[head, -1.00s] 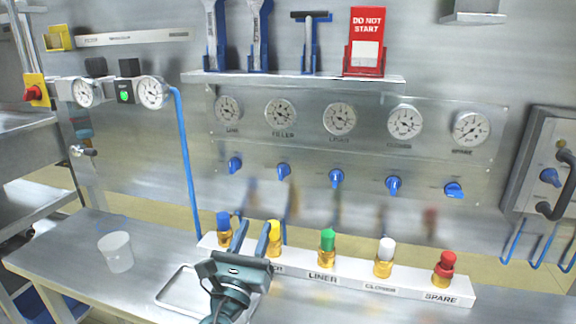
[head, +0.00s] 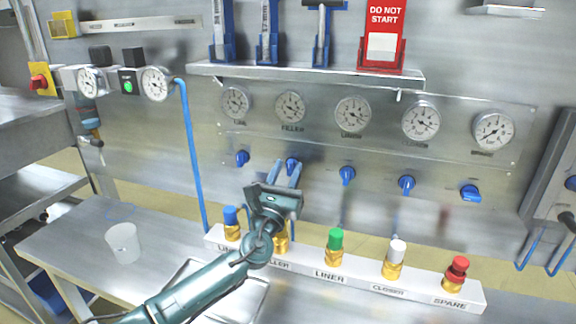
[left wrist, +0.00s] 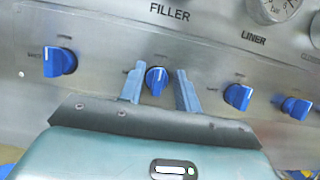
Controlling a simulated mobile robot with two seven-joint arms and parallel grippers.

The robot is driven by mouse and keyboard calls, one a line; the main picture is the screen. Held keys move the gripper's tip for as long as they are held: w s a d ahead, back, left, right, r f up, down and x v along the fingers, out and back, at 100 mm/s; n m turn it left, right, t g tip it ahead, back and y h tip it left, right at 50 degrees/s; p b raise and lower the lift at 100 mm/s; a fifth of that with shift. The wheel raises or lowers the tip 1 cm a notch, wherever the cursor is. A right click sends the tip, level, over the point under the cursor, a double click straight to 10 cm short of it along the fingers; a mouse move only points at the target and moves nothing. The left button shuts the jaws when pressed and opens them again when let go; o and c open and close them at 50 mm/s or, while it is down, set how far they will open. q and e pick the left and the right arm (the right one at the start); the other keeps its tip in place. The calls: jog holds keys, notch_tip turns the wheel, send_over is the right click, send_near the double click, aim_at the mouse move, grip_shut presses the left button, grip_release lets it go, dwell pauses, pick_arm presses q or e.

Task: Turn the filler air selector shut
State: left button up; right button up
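The filler air selector is a blue knob (head: 292,163) on the steel panel, below the gauge (head: 290,107) marked FILLER. In the left wrist view the knob (left wrist: 156,80) appears between my two blue fingertips, its grip roughly upright. My left gripper (head: 287,172) is raised in front of it with its fingers spread; it also shows in the left wrist view (left wrist: 160,84). A gap shows on both sides of the knob, and I see no contact. How far the tips stand from the panel is hard to tell. My right gripper is not in view.
Similar blue knobs sit on both sides, such as the left one (head: 242,158) and the liner one (head: 347,175). A shelf (head: 300,74) with tools and a red DO NOT START sign (head: 383,35) is above. A labelled rack (head: 360,279) of colour-capped fittings stands below.

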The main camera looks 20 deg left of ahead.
pick_arm(q)
jog(key=shift+w+r, duration=0.2)
jog(key=shift+w, duration=0.4)
